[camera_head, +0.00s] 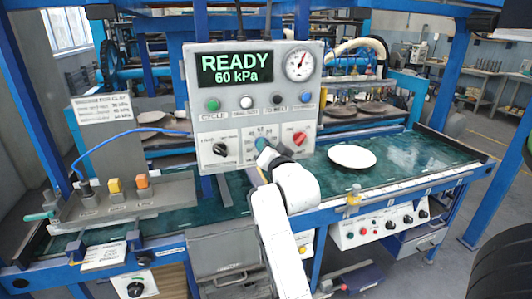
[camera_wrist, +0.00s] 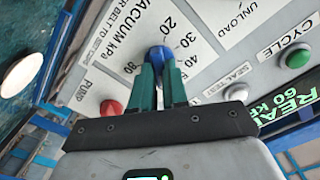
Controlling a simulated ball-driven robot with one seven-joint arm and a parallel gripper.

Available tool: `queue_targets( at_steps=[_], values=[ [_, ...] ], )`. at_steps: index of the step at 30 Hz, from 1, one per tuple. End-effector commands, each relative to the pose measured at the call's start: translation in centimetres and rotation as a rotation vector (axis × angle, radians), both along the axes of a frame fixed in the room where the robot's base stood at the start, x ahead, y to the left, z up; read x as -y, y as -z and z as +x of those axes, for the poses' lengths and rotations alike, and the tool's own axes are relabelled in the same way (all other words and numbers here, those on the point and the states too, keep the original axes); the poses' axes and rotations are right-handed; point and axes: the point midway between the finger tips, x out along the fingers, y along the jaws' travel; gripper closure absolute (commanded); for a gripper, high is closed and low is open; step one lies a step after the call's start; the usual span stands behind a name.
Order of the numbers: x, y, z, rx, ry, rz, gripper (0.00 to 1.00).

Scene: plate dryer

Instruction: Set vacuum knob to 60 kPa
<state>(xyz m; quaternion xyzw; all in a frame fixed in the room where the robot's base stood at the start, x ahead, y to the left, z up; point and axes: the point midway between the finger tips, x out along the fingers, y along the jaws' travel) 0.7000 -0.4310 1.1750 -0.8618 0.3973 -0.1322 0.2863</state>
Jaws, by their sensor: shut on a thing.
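The vacuum knob is blue and shows in the wrist view (camera_wrist: 158,53) on the panel, beside the words VACUUM kPa and printed numbers such as 20, 30, 40 and 80. My gripper (camera_wrist: 161,72) has its two teal fingers closed around the knob, one on each side. The fingers and wrist hide part of the dial, so where the knob's pointer stands cannot be made out. In the head view my gripper (camera_head: 262,145) is at the lower middle of the control panel (camera_head: 205,125). The display (camera_head: 236,68) reads READY 60 kPa.
A red knob (camera_head: 299,138) lies right of my gripper and a black knob (camera_head: 220,149) left of it. A row of buttons, including a green one (camera_head: 213,104), is above. A round gauge (camera_head: 300,64) is at the top right. A white plate (camera_head: 352,156) lies on the green belt.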

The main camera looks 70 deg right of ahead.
Motion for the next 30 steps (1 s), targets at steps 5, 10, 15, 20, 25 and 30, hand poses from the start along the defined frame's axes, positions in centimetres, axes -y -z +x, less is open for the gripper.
queue_targets(
  at_steps=[5, 10, 15, 20, 25, 30],
  values=[
    [0.03, 0.13, -0.05, 0.032, 0.000, 0.029, 1.00],
    [0.03, 0.10, -0.04, 0.042, 0.000, 0.039, 1.00],
    [0.03, 0.10, -0.04, 0.042, 0.000, 0.039, 1.00],
    [0.03, 0.10, -0.04, 0.042, 0.000, 0.039, 0.84],
    [0.03, 0.08, -0.03, 0.041, 0.001, 0.038, 0.68],
    [0.02, 0.05, -0.03, 0.042, 0.000, 0.037, 0.61]
  ],
)
